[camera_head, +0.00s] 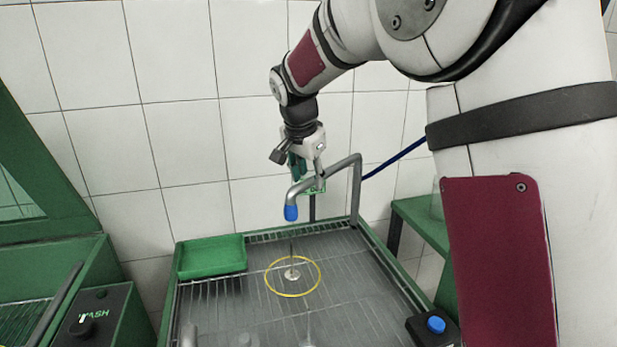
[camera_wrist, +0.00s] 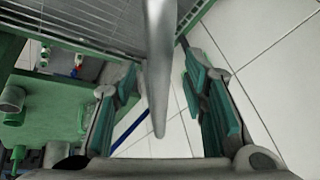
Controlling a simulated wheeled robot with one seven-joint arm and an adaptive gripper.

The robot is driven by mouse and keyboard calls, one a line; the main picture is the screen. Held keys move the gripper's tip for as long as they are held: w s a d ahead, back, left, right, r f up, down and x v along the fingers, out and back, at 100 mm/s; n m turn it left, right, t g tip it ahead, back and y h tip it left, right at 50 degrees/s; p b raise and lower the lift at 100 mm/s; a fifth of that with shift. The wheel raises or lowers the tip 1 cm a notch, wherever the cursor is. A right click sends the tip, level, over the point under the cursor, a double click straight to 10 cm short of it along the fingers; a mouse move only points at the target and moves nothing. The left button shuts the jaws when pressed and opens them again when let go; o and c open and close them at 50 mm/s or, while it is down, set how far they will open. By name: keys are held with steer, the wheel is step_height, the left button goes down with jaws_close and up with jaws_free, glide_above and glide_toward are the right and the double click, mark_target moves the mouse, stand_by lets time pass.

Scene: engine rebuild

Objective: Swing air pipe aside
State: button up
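The air pipe (camera_head: 338,170) is a grey bent tube with a blue nozzle tip (camera_head: 291,213). It rises at the back right of the wire-rack table, and its arm reaches left over the rack. My gripper (camera_head: 308,178) points down at the middle of this arm from above. In the wrist view the pipe (camera_wrist: 160,55) runs between the two green-padded fingers of my gripper (camera_wrist: 163,90), with a gap showing on each side. The gripper is open. Whether the fingertips reach below the pipe cannot be told.
A yellow ring (camera_head: 268,286) marks the rack (camera_head: 355,310) below the nozzle, around a small pale part (camera_head: 291,273). A green tray (camera_head: 211,257) sits at the rack's back left. A blue-button box (camera_head: 433,326) is at front right, a wash station (camera_head: 95,318) at left. A tiled wall stands behind.

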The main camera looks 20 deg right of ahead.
steer(key=shift+w+d+f, duration=0.15)
steer(key=shift+f, duration=0.25)
jaws_close()
